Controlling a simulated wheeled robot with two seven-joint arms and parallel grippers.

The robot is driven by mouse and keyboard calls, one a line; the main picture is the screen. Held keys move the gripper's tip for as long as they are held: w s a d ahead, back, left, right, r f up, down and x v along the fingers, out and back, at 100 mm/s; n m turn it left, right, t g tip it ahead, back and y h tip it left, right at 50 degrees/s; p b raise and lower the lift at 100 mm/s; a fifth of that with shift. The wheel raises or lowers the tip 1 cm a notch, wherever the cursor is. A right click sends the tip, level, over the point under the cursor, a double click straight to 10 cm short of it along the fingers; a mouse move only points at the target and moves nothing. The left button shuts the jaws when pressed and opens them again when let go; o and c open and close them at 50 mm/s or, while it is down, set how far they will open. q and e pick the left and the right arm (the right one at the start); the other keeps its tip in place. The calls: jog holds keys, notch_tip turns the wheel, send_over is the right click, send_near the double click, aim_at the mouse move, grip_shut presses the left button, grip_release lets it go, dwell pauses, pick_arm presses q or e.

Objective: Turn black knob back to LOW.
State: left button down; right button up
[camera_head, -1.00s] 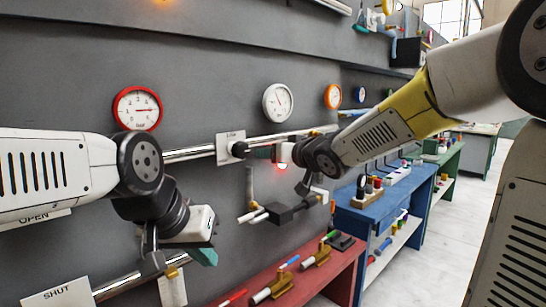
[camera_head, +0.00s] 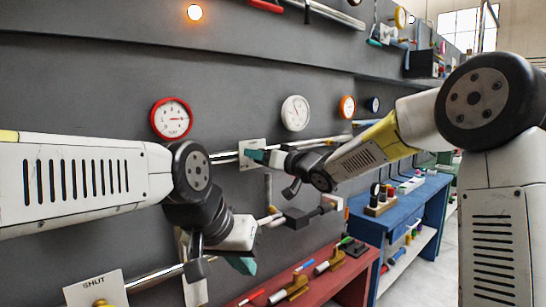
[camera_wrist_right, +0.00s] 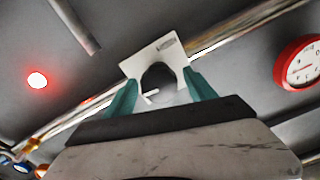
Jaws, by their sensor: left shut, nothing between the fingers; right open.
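The black knob (camera_wrist_right: 160,84) sits on a small white plate (camera_wrist_right: 134,66) on the wall, with a pale mark near the lower edge of its face. The lettering on the plate is too small to read. My right gripper (camera_wrist_right: 160,76) is open, with one teal finger on each side of the knob; I cannot tell whether they touch it. In the head view the right gripper (camera_head: 256,155) is at the plate (camera_head: 246,148) and hides the knob. My left gripper (camera_head: 243,265) is shut and empty, low by the wall, partly hidden by its own wrist.
A metal pipe (camera_head: 222,155) runs along the wall by the plate. A red-rimmed gauge (camera_head: 172,118) and a white gauge (camera_head: 295,113) hang above it. A "SHUT" sign (camera_head: 92,290) is at the lower left. A red bench (camera_head: 335,292) with tools stands below.

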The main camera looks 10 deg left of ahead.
jog(key=c, duration=1.4)
jog(key=shift+n, duration=0.4)
jog(key=n, duration=0.3)
jog(key=shift+a+n, duration=0.1)
jog(key=shift+n, duration=0.3)
jog(key=n, duration=0.5)
jog(key=shift+s+n, duration=0.1)
jog(key=shift+n, duration=0.2)
jog(key=n, duration=0.4)
jog(key=shift+a+f, duration=0.1)
jog(key=shift+f+n, duration=0.1)
jog(key=shift+n, duration=2.3)
jog(key=o, duration=1.4)
